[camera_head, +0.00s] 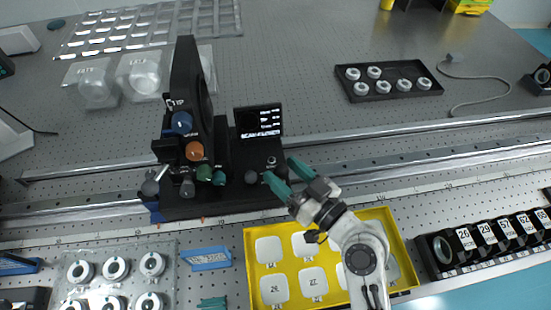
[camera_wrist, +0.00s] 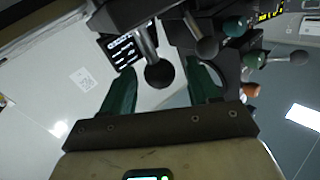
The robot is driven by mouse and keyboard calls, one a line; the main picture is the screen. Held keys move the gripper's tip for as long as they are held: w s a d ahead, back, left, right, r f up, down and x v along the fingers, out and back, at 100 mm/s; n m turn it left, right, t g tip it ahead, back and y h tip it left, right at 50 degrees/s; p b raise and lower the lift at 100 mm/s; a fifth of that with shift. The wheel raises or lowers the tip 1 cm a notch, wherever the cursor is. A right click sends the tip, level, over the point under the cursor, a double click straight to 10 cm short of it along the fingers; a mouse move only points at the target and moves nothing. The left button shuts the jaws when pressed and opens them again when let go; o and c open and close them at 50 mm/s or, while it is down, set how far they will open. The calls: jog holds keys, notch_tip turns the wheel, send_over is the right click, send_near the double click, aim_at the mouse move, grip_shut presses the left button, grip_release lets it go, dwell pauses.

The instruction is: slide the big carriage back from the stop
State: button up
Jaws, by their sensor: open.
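The big black carriage (camera_head: 225,200) sits on the long rails, with a tall upright plate and a small lit display (camera_head: 258,120). In the wrist view a dark ball knob on a metal stem (camera_wrist: 158,75) appears between the spread fingers, with no clear contact. I cannot tell which part is the stop.
The rails (camera_head: 420,165) run on to the right, clear near the carriage. A yellow tray (camera_head: 252,265) lies below my arm. A black rack of numbered holders (camera_head: 470,243) is at the right. A black tray with white rings (camera_head: 390,94) is behind the rails.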

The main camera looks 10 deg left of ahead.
jog(key=shift+p+x, duration=0.3)
jog(key=shift+x, duration=1.35)
jog(key=shift+c, duration=0.3)
grip_shut()
